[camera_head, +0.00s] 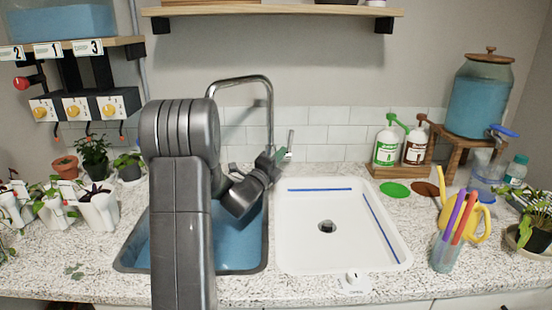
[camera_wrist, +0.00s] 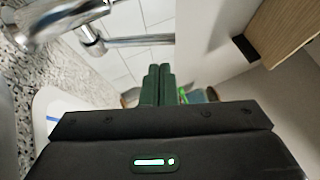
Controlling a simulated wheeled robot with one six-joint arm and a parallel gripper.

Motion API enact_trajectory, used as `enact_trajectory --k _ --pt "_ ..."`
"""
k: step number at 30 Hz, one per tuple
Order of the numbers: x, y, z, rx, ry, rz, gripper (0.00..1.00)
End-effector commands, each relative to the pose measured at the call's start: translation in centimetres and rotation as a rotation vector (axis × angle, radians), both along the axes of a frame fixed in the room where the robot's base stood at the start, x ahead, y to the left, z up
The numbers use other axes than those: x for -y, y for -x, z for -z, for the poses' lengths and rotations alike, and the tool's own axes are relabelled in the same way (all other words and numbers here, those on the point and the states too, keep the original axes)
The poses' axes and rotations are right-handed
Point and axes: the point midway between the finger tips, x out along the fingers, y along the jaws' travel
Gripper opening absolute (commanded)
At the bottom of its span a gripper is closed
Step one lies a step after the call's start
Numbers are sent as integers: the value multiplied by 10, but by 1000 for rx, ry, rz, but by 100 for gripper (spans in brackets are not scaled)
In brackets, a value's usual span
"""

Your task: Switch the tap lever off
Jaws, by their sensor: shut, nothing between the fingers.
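The chrome tap (camera_head: 271,112) stands behind the sinks, its arched spout reaching left over the left basin. Its lever (camera_head: 290,141) sticks up at the right of the tap's base. My gripper (camera_head: 277,154) is just beside the tap base and lever, its fingers shut and empty. I cannot tell whether it touches the lever. In the wrist view, the shut green fingers (camera_wrist: 157,85) point toward the tiled wall, and chrome tap parts (camera_wrist: 62,20) are at the upper left. The spout's outlet and any stream are hidden behind my arm.
The left basin (camera_head: 243,262) holds blue water; the white right basin (camera_head: 311,255) is empty. Soap bottles (camera_head: 387,145) stand in a wooden rack to the right. A blue dispenser (camera_head: 478,100) is further right. Potted plants (camera_head: 92,152) line the left. A shelf (camera_head: 270,11) hangs above.

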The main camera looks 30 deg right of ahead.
Motion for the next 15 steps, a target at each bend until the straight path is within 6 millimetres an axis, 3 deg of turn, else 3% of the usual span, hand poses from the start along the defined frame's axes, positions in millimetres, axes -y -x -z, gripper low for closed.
enact_trajectory --k 6,15 --pt "32 -15 -12 1 1 1 0" --pt "45 -22 -16 1 0 -1 0"
